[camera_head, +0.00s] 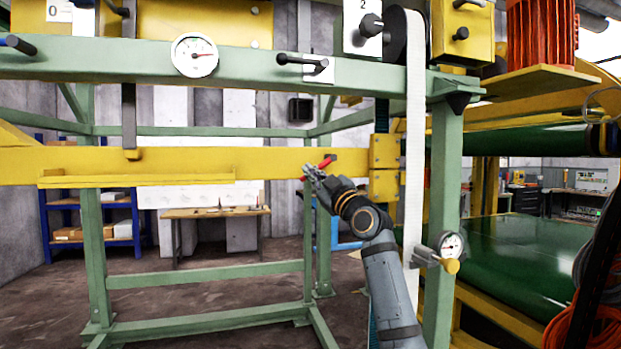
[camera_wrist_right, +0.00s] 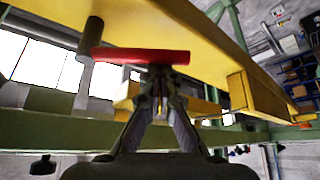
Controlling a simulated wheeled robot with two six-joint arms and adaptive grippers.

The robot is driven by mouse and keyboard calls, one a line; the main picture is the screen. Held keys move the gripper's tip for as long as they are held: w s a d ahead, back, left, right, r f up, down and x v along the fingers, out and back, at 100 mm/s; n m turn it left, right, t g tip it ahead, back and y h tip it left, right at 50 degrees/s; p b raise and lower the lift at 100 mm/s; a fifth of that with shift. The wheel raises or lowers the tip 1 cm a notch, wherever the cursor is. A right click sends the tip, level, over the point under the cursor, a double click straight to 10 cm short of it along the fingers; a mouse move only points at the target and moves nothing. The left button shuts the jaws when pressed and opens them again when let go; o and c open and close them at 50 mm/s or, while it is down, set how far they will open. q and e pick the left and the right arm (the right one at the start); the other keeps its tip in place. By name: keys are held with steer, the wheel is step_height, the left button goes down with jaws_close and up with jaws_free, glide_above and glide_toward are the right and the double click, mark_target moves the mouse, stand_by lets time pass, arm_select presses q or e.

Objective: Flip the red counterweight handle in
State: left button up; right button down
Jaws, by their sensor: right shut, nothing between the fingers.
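The red counterweight handle (camera_head: 325,163) is a short red bar at the right part of the yellow beam (camera_head: 270,160). In the right wrist view the red handle (camera_wrist_right: 140,56) lies across the picture, joined at its left end to a grey pin (camera_wrist_right: 92,40) by the beam. My right gripper (camera_head: 311,172) is at the handle. In the right wrist view its fingertips (camera_wrist_right: 160,78) are together just below the bar, with nothing between them. I cannot tell whether they touch it. My left gripper is not in view.
A green frame post (camera_head: 443,200) with a dial gauge (camera_head: 451,245) stands right of my right arm. A white strap (camera_head: 415,150) hangs beside the post. A green rail (camera_head: 250,62) with a gauge (camera_head: 194,55) crosses above the beam. Open space lies below the beam.

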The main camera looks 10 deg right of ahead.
arm_select(q)
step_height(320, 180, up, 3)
steer(key=p, duration=0.3)
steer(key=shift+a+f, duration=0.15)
arm_select(e)
steer(key=d+f+n+g+y, duration=0.1)
steer(key=d+f+n+g, duration=0.2)
steer(key=n, duration=0.8)
steer(key=d+g, duration=0.2)
steer(key=shift+d+f+g+y, duration=0.3)
steer(key=shift+d+f, duration=0.1)
arm_select(q)
steer(key=shift+p, duration=0.3)
arm_select(e)
steer(key=shift+w+d, duration=0.1)
